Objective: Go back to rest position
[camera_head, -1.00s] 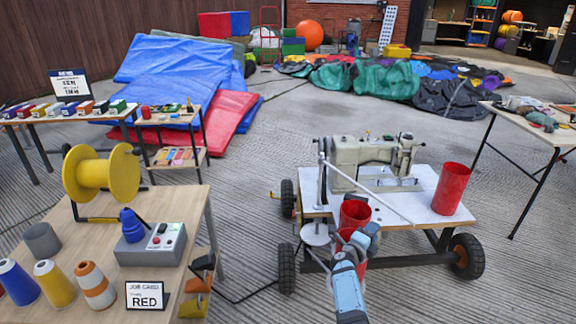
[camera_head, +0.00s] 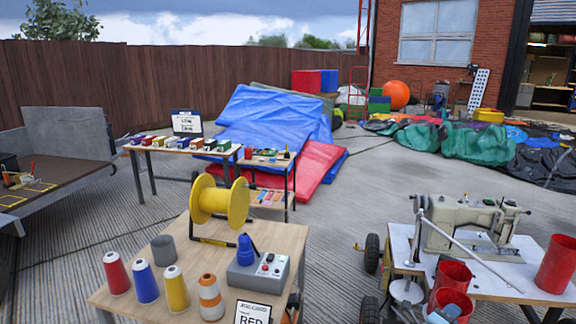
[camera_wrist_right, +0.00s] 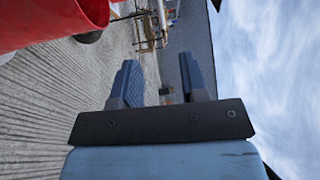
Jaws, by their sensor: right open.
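My right gripper (camera_head: 444,313) shows at the lower right edge of the head view, partly cut off, beside the lower red cup (camera_head: 453,302) at the sewing machine cart. In the right wrist view the two fingers of my right gripper (camera_wrist_right: 160,78) stand apart with nothing between them. A red surface (camera_wrist_right: 50,18) fills the upper left corner there, apart from the fingers. My left gripper is not in view.
The sewing machine (camera_head: 470,225) stands on the white-topped cart (camera_head: 402,250) with another red cup (camera_head: 453,272) and a red cylinder (camera_head: 557,264). A wooden table (camera_head: 290,235) holds a yellow spool (camera_head: 219,200) and thread cones. Paved floor (camera_head: 335,230) lies between table and cart.

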